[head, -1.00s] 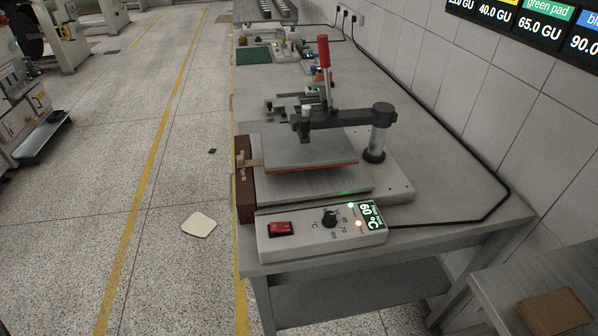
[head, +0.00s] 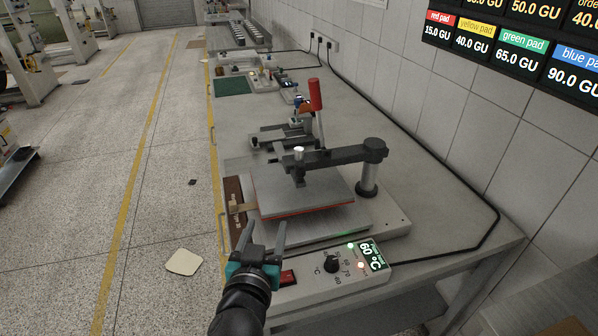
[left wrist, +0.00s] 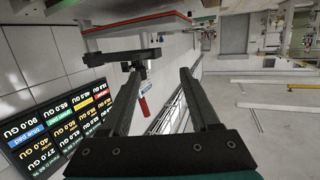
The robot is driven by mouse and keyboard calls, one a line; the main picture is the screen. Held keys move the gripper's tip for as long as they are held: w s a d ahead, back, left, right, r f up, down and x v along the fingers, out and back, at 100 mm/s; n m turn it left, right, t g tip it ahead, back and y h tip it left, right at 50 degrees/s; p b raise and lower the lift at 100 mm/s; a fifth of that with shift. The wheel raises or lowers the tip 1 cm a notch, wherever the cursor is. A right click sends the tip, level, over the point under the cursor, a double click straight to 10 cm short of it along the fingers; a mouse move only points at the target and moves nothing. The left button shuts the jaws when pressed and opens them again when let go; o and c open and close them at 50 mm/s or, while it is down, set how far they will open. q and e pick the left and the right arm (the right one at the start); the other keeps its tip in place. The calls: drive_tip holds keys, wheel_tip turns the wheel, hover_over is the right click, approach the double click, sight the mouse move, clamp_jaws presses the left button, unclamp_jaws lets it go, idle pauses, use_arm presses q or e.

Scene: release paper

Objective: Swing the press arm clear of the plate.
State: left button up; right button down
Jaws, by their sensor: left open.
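The heat press stands on the bench. Its dark grey press arm (head: 338,156) reaches left from an upright post (head: 368,181) and lies over the plate. The grey upper plate (head: 300,189) with a red-orange edge hangs under the arm, over the lower plate (head: 338,226). My left gripper (head: 265,229) is open and empty at the press's front left, apart from the handle. The left wrist view, turned over, shows the red handle (left wrist: 143,106) beyond the open fingers (left wrist: 160,76). My right gripper is out of view.
The control box (head: 330,268) with a red switch, knob and 60 °C display sits at the bench's front. Small devices and a green mat (head: 232,86) lie farther back. A tiled wall with a sign board (head: 515,45) bounds the right. The floor left is mostly clear.

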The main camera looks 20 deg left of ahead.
sight(299, 171)
use_arm(q)
drive_tip(key=w+r+t, duration=0.1)
drive_tip(key=w, duration=0.4)
drive_tip(key=w+d+r+h, duration=0.1)
drive_tip(key=w, duration=0.5)
drive_tip(key=w+r+m+t+p, duration=0.1)
drive_tip(key=w, duration=0.5)
drive_tip(key=shift+w+d+t+h, duration=0.2)
drive_tip(key=shift+t+h, duration=0.1)
drive_tip(key=shift+h, duration=0.1)
drive_tip(key=shift+c, duration=0.2)
clamp_jaws()
idle(0.8)
